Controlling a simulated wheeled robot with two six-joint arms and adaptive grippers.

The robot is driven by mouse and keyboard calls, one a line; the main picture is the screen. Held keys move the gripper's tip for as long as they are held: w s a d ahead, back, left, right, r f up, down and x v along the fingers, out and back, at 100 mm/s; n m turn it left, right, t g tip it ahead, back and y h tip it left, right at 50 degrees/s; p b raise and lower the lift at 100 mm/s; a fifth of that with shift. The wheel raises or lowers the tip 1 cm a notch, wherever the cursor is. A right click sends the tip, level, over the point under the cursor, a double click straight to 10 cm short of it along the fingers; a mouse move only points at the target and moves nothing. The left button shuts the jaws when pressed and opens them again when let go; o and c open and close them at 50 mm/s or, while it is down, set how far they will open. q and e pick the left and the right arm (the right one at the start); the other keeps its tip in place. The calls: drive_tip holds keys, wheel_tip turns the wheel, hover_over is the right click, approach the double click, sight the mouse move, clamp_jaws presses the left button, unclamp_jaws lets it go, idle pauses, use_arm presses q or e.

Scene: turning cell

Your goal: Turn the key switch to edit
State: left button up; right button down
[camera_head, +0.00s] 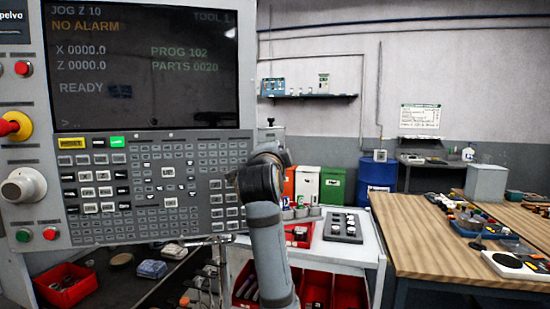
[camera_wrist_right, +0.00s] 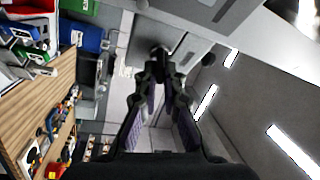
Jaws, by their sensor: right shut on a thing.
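The machine's control panel (camera_head: 150,140) fills the left of the head view; its screen reads JOG Z 10, NO ALARM and READY. My right arm reaches up in front of the panel's right edge, and its gripper is not clearly visible there. In the right wrist view my right gripper (camera_wrist_right: 161,78) has its fingertips closed together on a small dark round part (camera_wrist_right: 160,52), against grey surfaces. This appears to be the key switch; its marks and its set position cannot be read. My left gripper is not in view.
A red emergency stop (camera_head: 12,126) and a grey round knob (camera_head: 24,186) sit on the panel's left side. A white cart (camera_head: 345,248) with red bins stands beyond my arm. A wooden workbench (camera_head: 440,245) stands at the right, with a blue drum (camera_head: 376,181) behind.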

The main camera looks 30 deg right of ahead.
drive_tip(key=shift+m+g+y+b, duration=0.35)
drive_tip(key=shift+m+g, duration=0.25)
drive_tip(key=shift+m, duration=1.2)
drive_tip(key=shift+f, duration=0.1)
drive_tip(key=c, duration=1.5)
unclamp_jaws()
drive_tip(key=v, duration=0.7)
drive_tip(key=shift+s+a, duration=0.1)
drive_tip(key=shift+s, duration=0.1)
